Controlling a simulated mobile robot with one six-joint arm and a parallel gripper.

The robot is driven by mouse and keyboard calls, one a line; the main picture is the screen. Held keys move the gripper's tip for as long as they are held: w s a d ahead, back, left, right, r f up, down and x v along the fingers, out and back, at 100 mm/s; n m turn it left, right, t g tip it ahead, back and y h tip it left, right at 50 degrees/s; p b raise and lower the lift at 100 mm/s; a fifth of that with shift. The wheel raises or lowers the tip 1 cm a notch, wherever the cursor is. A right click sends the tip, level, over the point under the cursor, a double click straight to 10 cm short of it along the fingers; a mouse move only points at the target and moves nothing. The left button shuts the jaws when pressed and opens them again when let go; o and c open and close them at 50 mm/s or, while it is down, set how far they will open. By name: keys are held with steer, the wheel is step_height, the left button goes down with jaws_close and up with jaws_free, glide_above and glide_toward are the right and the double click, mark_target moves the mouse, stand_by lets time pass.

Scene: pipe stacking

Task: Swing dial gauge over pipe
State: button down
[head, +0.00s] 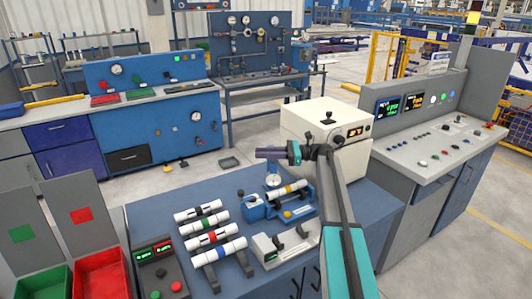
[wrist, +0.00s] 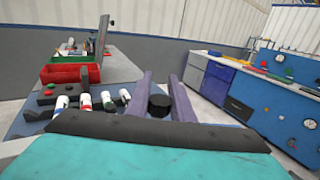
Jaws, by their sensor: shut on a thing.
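The dial gauge (head: 273,181) has a pale round face and stands on a blue fixture (head: 297,213) on the blue bench. A white pipe with a yellow band (head: 288,190) lies across this fixture, just right of and below the gauge in the head view. My gripper (head: 262,153) reaches in from the right, with its purple fingers just above the gauge. In the wrist view, the fingers (wrist: 165,92) are on either side of a round black knob (wrist: 159,105). Whether the knob joins the gauge is hidden.
Several white pipes with coloured bands (head: 208,228) lie on black rests at the front left. A button box (head: 158,268), red bin (head: 98,272) and grey clamp unit (head: 284,242) stand nearby. A cream box (head: 322,130) stands behind my arm.

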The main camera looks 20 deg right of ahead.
steer(key=shift+w+a+r, duration=0.15)
steer(key=shift+w, duration=0.05)
steer(key=c, duration=1.5)
jaws_free()
steer(key=shift+a, duration=0.1)
steer(key=shift+c, duration=0.2)
steer(key=b+v, duration=0.2)
steer(key=v, duration=0.5)
steer(key=shift+d, duration=0.3)
